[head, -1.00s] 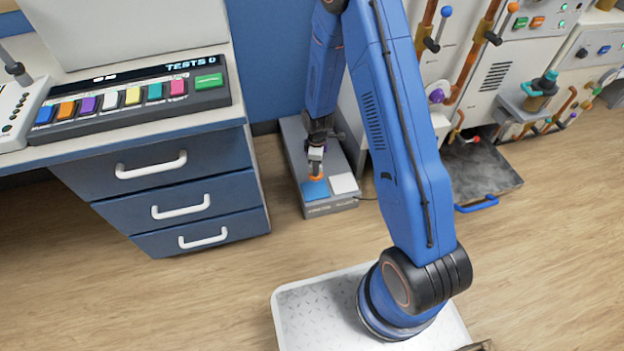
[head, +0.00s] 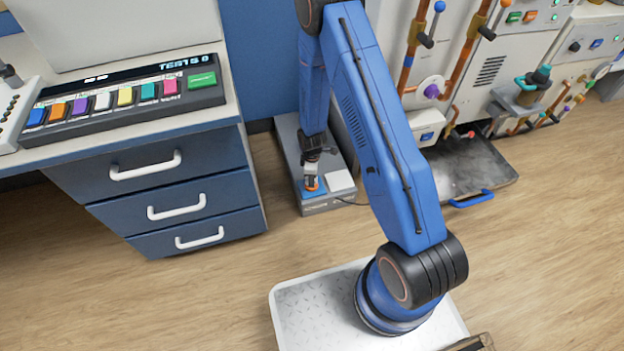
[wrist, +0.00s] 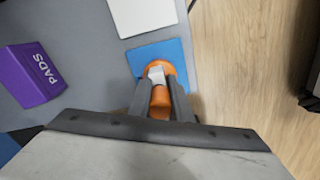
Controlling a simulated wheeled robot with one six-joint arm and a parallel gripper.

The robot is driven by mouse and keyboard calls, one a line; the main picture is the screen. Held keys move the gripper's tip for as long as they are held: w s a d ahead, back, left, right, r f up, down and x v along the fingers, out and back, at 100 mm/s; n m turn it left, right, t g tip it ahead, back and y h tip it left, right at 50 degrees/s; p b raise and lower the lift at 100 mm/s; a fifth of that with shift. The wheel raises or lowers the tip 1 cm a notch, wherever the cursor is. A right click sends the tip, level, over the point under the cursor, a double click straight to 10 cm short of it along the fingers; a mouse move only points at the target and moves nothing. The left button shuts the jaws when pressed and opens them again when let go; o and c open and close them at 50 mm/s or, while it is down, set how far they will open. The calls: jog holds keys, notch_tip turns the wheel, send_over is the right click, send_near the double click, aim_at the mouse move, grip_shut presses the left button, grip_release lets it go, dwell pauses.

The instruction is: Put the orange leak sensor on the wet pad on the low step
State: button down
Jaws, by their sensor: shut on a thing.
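The orange leak sensor (wrist: 160,99) is held between the two fingers of my gripper (wrist: 160,92), which is shut on it. In the head view the sensor (head: 312,184) is at the lower end of my gripper (head: 312,175), over the blue pad (head: 322,192). The blue pad (wrist: 143,54) lies on the grey low step (head: 331,206) beside a white pad (wrist: 142,14). The sensor overlaps the blue pad near its edge in the wrist view. I cannot tell whether it touches the pad. The step's front label is too small to read.
A purple box marked PADS (wrist: 34,76) sits on the step in the wrist view. A blue drawer unit (head: 180,205) stands left of the step. A piped panel (head: 490,70) and a dark tray (head: 470,168) are at the right. The wood floor (head: 130,300) in front is clear.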

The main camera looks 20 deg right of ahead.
jog(key=shift+f, duration=0.1)
jog(key=c, duration=1.6)
grip_release()
notch_tip(320, 180, up, 13)
jog(key=shift+f, duration=0.15)
jog(key=s+d+r+m+t, duration=0.1)
jog(key=s+r+m, duration=0.15)
jog(key=r, duration=0.75)
jog(key=s+d+r+m, duration=0.1)
jog(key=s+r+m, duration=0.15)
jog(key=r, duration=0.75)
jog(key=s+d+r+m+t, duration=0.15)
jog(key=s+r, duration=0.25)
jog(key=r, duration=0.6)
jog(key=s+d+r+m, duration=0.1)
jog(key=s+r, duration=0.3)
jog(key=s, duration=0.4)
jog(key=s+d+r+m+t, duration=0.1)
jog(key=s+r+m, duration=0.2)
jog(key=s+r, duration=0.2)
jog(key=s+d+r+m+t, duration=0.1)
jog(key=s+r+m, duration=0.2)
jog(key=s, duration=0.8)
jog(key=shift+s+d+r, duration=0.1)
jog(key=shift+r, duration=0.5)
jog(key=shift+s+d+r, duration=0.1)
jog(key=shift+r, duration=0.5)
